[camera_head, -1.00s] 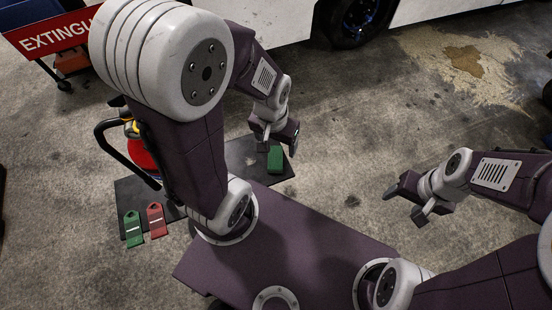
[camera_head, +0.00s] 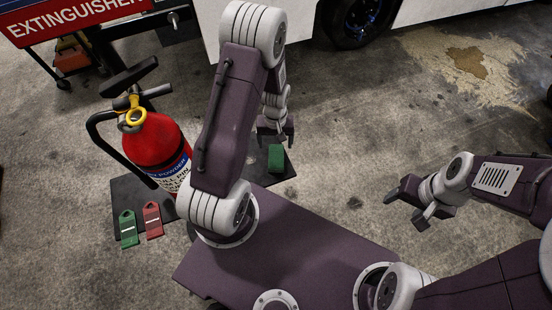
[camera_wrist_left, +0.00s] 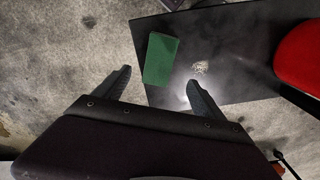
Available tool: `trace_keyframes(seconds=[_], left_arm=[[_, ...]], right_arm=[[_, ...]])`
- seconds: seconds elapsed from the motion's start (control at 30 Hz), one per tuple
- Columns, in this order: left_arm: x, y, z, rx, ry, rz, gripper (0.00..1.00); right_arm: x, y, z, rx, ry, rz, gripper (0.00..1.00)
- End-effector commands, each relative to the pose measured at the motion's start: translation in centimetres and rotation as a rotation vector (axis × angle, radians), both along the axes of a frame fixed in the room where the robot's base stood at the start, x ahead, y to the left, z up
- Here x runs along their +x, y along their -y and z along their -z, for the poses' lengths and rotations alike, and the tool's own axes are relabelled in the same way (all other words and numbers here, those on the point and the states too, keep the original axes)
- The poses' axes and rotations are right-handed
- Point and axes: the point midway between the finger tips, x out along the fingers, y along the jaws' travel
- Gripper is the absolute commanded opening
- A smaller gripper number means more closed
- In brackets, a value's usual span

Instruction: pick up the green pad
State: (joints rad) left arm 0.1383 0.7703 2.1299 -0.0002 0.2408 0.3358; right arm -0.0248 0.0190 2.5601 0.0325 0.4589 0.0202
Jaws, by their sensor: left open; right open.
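The green pad (camera_head: 275,157) is a small green block lying on a dark mat near its right edge. In the left wrist view the green pad (camera_wrist_left: 160,58) lies ahead of the fingertips, roughly between their lines. My left gripper (camera_head: 276,138) is open and empty, just beyond the pad in the head view and apart from it. In the left wrist view my left gripper (camera_wrist_left: 158,88) shows its two fingers spread. My right gripper (camera_head: 406,205) is open and empty over bare floor at the right.
A red fire extinguisher (camera_head: 153,142) stands on the mat (camera_head: 128,190) left of my left arm. Green (camera_head: 128,229) and red (camera_head: 152,219) tags lie on its front left. A bus wheel (camera_head: 352,20) and a sign cart (camera_head: 80,18) are behind. The floor at right is mostly clear.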

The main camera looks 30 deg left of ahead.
Motion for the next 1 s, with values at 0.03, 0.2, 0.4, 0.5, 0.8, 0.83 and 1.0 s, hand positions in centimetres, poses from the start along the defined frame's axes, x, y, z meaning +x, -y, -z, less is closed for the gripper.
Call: trace_keyframes(seconds=[0.03, 0.2, 0.4, 0.5, 0.8, 0.83, 1.0], left_arm=[[-0.1, 0.1, 0.9, -0.001, -0.005, 0.001, 0.80], [-0.1, 0.1, 3.3, 0.000, -0.003, 0.002, 0.80], [-0.2, 0.1, 4.3, 0.000, -0.003, 0.002, 0.80], [-0.3, 0.3, 6.2, -0.001, -0.004, 0.003, 0.80], [-0.2, 0.4, 8.7, 0.000, 0.000, 0.002, 0.80], [-0.2, 0.4, 8.7, 0.000, 0.000, 0.002, 0.80], [-0.2, 0.4, 8.7, 0.000, 0.000, 0.002, 0.55]], right_arm=[[0.0, 0.0, 0.2, 0.000, 0.000, 0.000, 0.63], [0.0, 0.0, 0.5, 0.000, 0.000, 0.000, 0.63], [0.0, 0.0, 0.6, 0.000, 0.000, 0.000, 0.63], [0.0, 0.0, 0.9, 0.000, 0.000, 0.000, 0.63], [0.0, 0.0, 1.1, 0.000, 0.000, 0.000, 0.63], [0.0, 0.0, 1.1, 0.000, 0.000, 0.000, 0.63], [0.0, 0.0, 1.1, 0.000, 0.000, 0.000, 0.63]])
